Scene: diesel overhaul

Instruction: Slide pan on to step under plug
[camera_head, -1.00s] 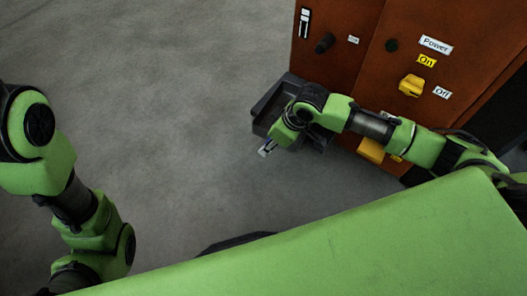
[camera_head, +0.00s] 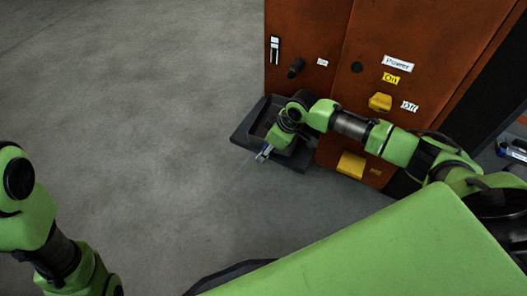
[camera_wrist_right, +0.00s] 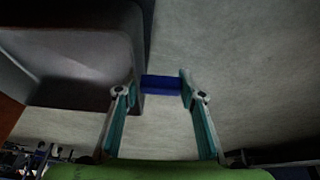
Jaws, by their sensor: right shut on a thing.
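The pan (camera_head: 246,129) is a dark grey open tray beside the orange-brown cabinet, at its lower left corner in the head view. It fills the upper left of the right wrist view (camera_wrist_right: 75,75). A black knob, perhaps the plug (camera_head: 296,67), sticks out of the cabinet above the pan. I cannot make out the step. My right gripper (camera_head: 264,156) is at the pan's near side. In the right wrist view its fingers (camera_wrist_right: 160,88) are shut on a blue handle (camera_wrist_right: 161,85) at the pan's rim. My left gripper is outside the view.
The cabinet (camera_head: 330,110) stands close behind the pan. It carries a yellow switch (camera_head: 380,102) and a yellow block (camera_head: 351,165) low down. Grey floor (camera_head: 130,110) is clear to the left. Small items (camera_head: 515,152) lie at the far right.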

